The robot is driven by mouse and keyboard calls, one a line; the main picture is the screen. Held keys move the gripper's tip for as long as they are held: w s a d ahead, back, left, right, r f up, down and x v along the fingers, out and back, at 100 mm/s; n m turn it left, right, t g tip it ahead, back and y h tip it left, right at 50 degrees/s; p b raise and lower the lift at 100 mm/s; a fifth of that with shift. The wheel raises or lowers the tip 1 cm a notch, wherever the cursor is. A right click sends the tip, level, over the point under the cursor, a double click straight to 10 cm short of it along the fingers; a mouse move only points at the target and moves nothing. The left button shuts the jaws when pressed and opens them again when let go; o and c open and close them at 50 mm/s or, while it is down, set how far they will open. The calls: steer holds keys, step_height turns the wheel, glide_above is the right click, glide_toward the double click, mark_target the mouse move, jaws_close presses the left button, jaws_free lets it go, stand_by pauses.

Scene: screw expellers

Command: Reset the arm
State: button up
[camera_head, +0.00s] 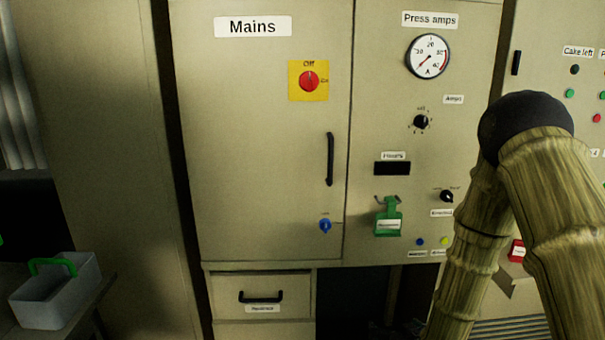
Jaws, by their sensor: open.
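My arm (555,190) shows at the right of the head view, with bamboo-like links and a dark rounded joint at the top. It is bent, and both links run down from that joint. My gripper is not in view. The arm covers part of the right side of the press amps panel (385,75) and the cabinet beside it.
The mains cabinet (230,140) has a red switch on yellow (309,81), a black handle (329,159) and a blue knob (325,226). A green tag (389,218) hangs on the panel. A drawer (262,297) is below. A grey bin (55,295) stands at left.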

steer(key=s+a+f+g, duration=0.1)
steer(key=s+f+g, duration=0.3)
steer(key=s+f, duration=0.7)
steer(key=s+f+g, duration=0.4)
steer(key=s+f, duration=0.2)
steer(key=s, duration=0.8)
steer(key=s+a+f+g, duration=0.1)
steer(key=s+f+g, duration=0.3)
steer(key=s, duration=1.1)
steer(key=shift+s+a+f+m, duration=0.2)
steer(key=shift+f+m, duration=0.1)
steer(key=shift+f, duration=0.6)
steer(key=shift+h, duration=0.3)
steer(key=shift+c, duration=0.4)
